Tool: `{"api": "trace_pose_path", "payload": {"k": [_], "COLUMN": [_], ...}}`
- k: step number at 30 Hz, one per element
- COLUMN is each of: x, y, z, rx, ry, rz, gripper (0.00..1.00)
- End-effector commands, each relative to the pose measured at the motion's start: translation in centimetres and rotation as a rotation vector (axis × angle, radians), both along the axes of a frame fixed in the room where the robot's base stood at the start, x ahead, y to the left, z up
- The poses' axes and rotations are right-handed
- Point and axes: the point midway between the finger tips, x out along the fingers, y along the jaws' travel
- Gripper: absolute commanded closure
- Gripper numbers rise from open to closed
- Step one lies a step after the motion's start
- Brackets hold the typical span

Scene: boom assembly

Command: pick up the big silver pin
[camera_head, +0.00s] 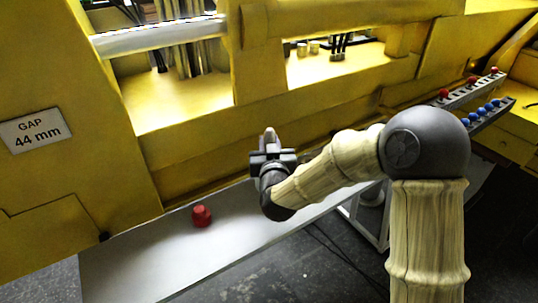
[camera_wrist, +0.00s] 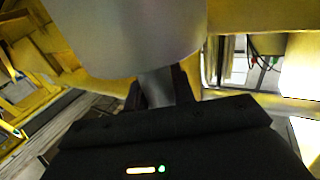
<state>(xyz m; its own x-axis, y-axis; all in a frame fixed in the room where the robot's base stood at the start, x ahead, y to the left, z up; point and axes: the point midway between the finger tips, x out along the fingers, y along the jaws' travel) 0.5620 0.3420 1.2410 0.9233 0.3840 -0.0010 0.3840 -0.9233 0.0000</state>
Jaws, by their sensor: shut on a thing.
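The big silver pin (camera_wrist: 125,38) fills the upper middle of the wrist view as a wide smooth grey cylinder, with a narrower stem (camera_wrist: 158,88) below it. My gripper (camera_wrist: 160,92) is shut on this stem, one dark finger on each side. In the head view my gripper (camera_head: 271,153) is above the far edge of the grey table, in front of the yellow boom. A small greyish piece of the pin (camera_head: 270,136) shows above the fingers there; the rest is hidden or too small to tell.
A red knob-like object (camera_head: 202,216) stands on the grey table (camera_head: 160,262). The yellow boom (camera_head: 185,145) rises close behind, with a "GAP 44 mm" sign (camera_head: 36,130) and a silver rod (camera_head: 160,37). Racks with red and blue pieces (camera_head: 488,108) are at the right.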

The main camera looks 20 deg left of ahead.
Motion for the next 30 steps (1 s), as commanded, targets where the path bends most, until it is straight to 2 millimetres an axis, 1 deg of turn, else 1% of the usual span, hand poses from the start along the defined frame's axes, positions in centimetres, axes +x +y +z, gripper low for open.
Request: {"api": "trace_pose_path", "payload": {"k": [1,4,23,30], "x": [0.0,0.0,0.0,0.0], "y": [0.0,0.0,0.0,0.1], "z": [0.6,0.9,1.0,2.3], "rx": [0.003,0.003,0.003,0.004], "ry": [-0.008,-0.007,-0.007,-0.009], "rz": [-0.001,-0.001,0.0,0.0], "gripper": [1.0,1.0,1.0,1.0]}}
